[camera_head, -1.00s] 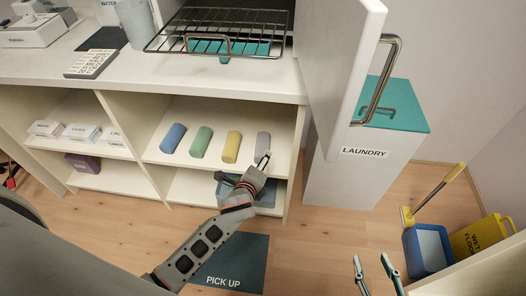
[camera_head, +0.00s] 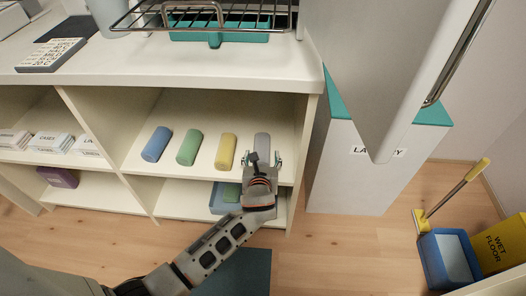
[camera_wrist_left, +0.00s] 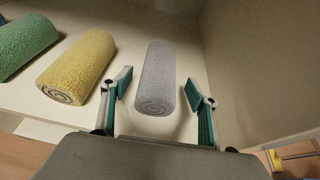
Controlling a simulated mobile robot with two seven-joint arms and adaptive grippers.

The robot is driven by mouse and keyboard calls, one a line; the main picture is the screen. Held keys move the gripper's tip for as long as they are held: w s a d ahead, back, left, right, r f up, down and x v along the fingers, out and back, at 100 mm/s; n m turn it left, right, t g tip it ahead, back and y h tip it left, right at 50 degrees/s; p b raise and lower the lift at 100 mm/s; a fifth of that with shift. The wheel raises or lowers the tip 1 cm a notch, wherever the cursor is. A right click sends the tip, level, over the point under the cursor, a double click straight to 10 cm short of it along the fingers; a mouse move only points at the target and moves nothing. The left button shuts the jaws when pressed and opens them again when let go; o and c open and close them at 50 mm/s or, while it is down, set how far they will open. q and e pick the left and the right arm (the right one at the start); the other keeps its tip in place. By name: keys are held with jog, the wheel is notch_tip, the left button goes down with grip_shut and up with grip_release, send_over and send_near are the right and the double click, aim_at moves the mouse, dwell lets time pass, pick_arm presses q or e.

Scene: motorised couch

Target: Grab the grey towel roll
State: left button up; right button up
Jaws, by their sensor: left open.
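The grey towel roll (camera_head: 262,143) lies at the right end of the upper shelf, beside the yellow roll (camera_head: 226,151). In the left wrist view the grey towel roll (camera_wrist_left: 157,78) lies lengthwise away from me, its spiral end facing me. My left gripper (camera_head: 264,160) is at the front of that shelf, in front of the roll. In the left wrist view its fingers (camera_wrist_left: 160,90) are open, one on each side of the roll's near part, with gaps on both sides. My right gripper does not show now.
Green (camera_head: 192,146) and blue (camera_head: 157,144) rolls lie further left on the shelf. The shelf's right wall (camera_wrist_left: 240,70) stands close to the right finger. A wire rack (camera_head: 205,14) is on the counter above. A white laundry cabinet (camera_head: 350,170) stands to the right.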

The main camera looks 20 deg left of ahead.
aim_at(262, 150)
pick_arm(q)
jog(key=x, duration=0.1)
jog(key=b+x, duration=0.1)
jog(key=x, duration=0.1)
jog(key=shift+w+a+f+b, duration=0.2)
jog(key=shift+f+b, duration=0.1)
jog(key=shift+f, duration=0.15)
jog(key=shift+w+a, duration=0.1)
jog(key=shift+w, duration=0.15)
jog(key=shift+w+r, duration=0.25)
jog(key=shift+r, duration=0.05)
jog(key=c, duration=1.3)
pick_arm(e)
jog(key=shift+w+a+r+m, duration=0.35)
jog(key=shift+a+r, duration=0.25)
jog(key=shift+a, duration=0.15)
pick_arm(q)
jog(key=shift+o, duration=0.2)
